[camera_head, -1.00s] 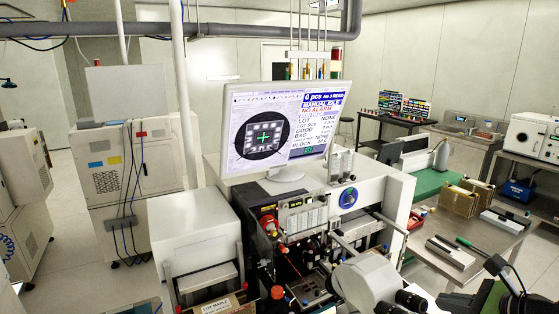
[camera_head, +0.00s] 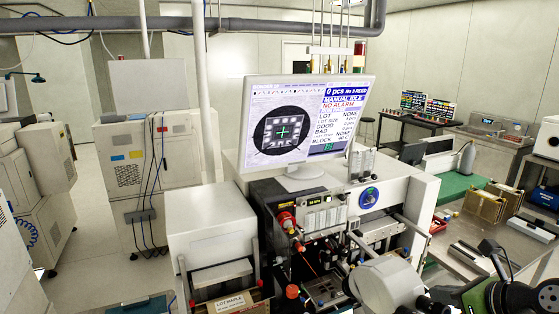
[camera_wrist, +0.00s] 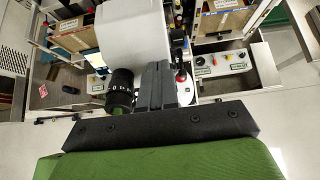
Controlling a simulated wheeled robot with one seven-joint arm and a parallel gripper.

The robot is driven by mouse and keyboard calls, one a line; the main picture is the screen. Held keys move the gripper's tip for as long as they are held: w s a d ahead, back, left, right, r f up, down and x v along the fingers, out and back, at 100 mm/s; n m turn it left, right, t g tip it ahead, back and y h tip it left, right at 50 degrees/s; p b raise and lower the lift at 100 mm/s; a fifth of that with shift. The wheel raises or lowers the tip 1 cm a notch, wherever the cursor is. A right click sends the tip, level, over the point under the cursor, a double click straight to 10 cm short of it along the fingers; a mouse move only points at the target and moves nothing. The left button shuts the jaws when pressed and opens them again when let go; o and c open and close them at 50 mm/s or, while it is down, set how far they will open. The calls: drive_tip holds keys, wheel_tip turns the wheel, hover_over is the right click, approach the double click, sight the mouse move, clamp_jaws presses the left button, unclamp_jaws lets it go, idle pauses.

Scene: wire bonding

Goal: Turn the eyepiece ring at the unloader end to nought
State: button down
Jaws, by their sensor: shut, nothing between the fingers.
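A white microscope head (camera_head: 388,287) is at the lower right of the head view and fills the upper middle of the wrist view (camera_wrist: 125,40). A black eyepiece with a ribbed ring (camera_wrist: 121,88) sticks out of it towards my gripper; small white marks show on the ring, but I cannot read its setting surely. My gripper (camera_wrist: 155,68) has its grey fingers shut and empty, just right of this ring. I cannot tell whether they touch it. Any other eyepiece is hidden behind the fingers in the wrist view. Which eyepiece is at the unloader end is unclear.
The bonder's monitor (camera_head: 303,120) stands above the machine front. A red button (camera_wrist: 181,76) shows right of my fingers. A bench (camera_head: 470,262) with tools is to the right of the machine.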

drive_tip(key=shift+s, duration=0.3)
drive_tip(key=shift+f, duration=0.1)
drive_tip(key=shift+w+r+p, duration=0.2)
drive_tip(key=shift+r+p, duration=0.25)
drive_tip(key=shift+p, duration=0.55)
drive_tip(key=s, duration=0.1)
drive_tip(key=s+d+r+p, duration=0.1)
drive_tip(key=s, duration=0.1)
drive_tip(key=s+r, duration=0.1)
drive_tip(key=s, duration=0.1)
drive_tip(key=shift+s+d+r+p, duration=0.1)
drive_tip(key=shift+s+d+p, duration=0.05)
drive_tip(key=shift+d+p, duration=0.25)
